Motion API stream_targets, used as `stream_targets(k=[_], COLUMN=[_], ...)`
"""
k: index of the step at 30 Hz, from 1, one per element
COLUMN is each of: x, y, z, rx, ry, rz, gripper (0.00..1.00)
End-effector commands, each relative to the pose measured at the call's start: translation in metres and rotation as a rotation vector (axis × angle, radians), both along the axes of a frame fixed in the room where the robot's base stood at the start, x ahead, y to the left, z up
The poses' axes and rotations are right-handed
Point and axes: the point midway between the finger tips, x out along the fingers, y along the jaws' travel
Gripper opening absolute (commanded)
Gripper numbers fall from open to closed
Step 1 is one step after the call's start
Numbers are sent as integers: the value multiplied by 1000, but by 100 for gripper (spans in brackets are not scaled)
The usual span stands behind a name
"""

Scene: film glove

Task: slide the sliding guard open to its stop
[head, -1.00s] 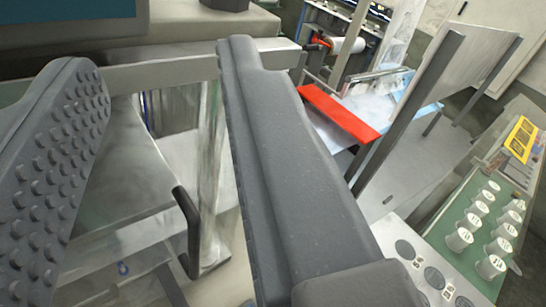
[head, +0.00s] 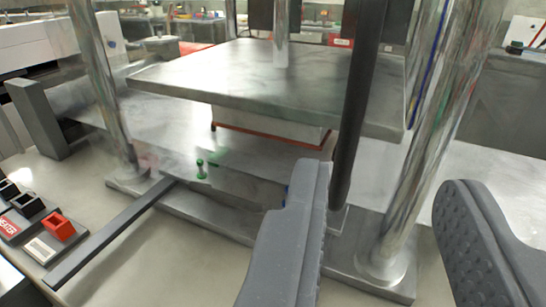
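A dark upright bar (head: 354,125), which looks like the handle of the sliding guard, stands at the front right of a metal press. The guard's panel seems clear and its edges are hard to make out, so I cannot tell how far open it is. A dark rail (head: 112,232) runs from the press base toward the lower left. My gripper (head: 385,182) is open, with one grey finger just left of the bar's lower end and the other well to its right. The bar appears between the fingers in the picture; I cannot tell whether either touches it.
Chrome posts (head: 420,150) and (head: 97,90) flank a thick metal plate (head: 265,82). A block with a reddish lower edge (head: 270,133) lies under it. A switch panel with a red rocker (head: 58,226) sits at lower left. A grey upright block (head: 38,117) stands at left.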

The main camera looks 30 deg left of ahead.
Motion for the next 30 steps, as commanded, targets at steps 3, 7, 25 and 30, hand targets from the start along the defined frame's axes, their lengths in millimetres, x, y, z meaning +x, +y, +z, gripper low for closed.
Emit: stream_targets(k=[3,7,25,30], x=[-1,9,104,120], y=[2,7,42,48], z=[-3,-3,-3,-2], rx=[20,20,17,18], ry=[1,2,3,1], rz=[13,16,12,11], gripper=[32,32,32,32])
